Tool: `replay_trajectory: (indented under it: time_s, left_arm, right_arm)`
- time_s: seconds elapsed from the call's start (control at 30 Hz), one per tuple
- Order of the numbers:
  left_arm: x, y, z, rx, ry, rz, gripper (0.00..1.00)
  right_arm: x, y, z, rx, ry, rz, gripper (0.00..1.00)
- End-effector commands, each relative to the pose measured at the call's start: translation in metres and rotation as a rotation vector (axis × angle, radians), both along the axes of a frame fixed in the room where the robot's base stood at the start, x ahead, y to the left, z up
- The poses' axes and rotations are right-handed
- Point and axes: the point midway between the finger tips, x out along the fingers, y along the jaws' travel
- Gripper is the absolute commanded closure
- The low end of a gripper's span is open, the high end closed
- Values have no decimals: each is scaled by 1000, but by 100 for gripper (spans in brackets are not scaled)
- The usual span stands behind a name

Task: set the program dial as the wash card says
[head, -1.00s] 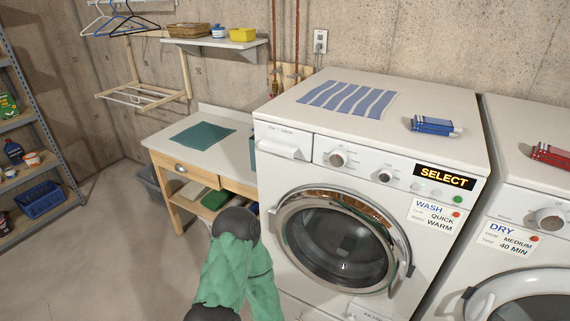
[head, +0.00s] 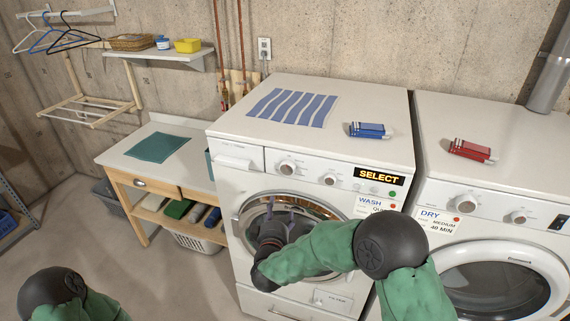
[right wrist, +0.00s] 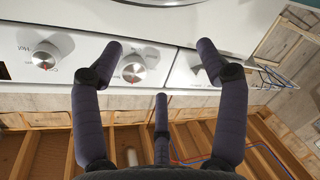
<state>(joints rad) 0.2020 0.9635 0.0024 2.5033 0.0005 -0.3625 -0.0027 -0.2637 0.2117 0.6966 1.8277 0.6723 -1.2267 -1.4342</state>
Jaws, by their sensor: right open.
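The washer (head: 225,205) has two round dials on its front panel, a left dial (head: 287,168) and a right dial (head: 329,179). The display (head: 379,176) says SELECT. My right gripper (head: 281,210) is open and empty before the washer door, below the dials. My left gripper is out of view.
Blue (head: 370,130) and red (head: 472,150) packets lie on the washer and dryer (head: 520,125). A striped cloth (head: 293,107) lies on the washer. A table (head: 190,130) stands left, with a basket (head: 197,240) below. Floor at the lower left is clear.

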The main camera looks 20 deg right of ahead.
Motion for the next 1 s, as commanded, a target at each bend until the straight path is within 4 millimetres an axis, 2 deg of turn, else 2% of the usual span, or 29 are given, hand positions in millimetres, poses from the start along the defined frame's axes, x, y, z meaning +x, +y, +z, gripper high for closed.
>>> replay_trajectory:
  time_s: [0.03,0.1,0.23,0.37,0.8,1.0]
  left_arm:
    - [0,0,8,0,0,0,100]
    - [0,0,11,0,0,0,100]
    - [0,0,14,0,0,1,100]
    - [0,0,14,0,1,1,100]
    - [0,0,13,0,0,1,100]
    - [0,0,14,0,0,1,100]
  right_arm:
    - [-1,0,29,-47,-33,-26,26]
    - [-2,-3,53,-102,-61,-59,26]
    - [-5,-7,75,-156,-82,-98,26]
    - [2,-12,77,-168,-84,-109,26]
    - [67,-44,76,-166,-83,-108,26]
    - [86,-52,77,-166,-83,-105,26]
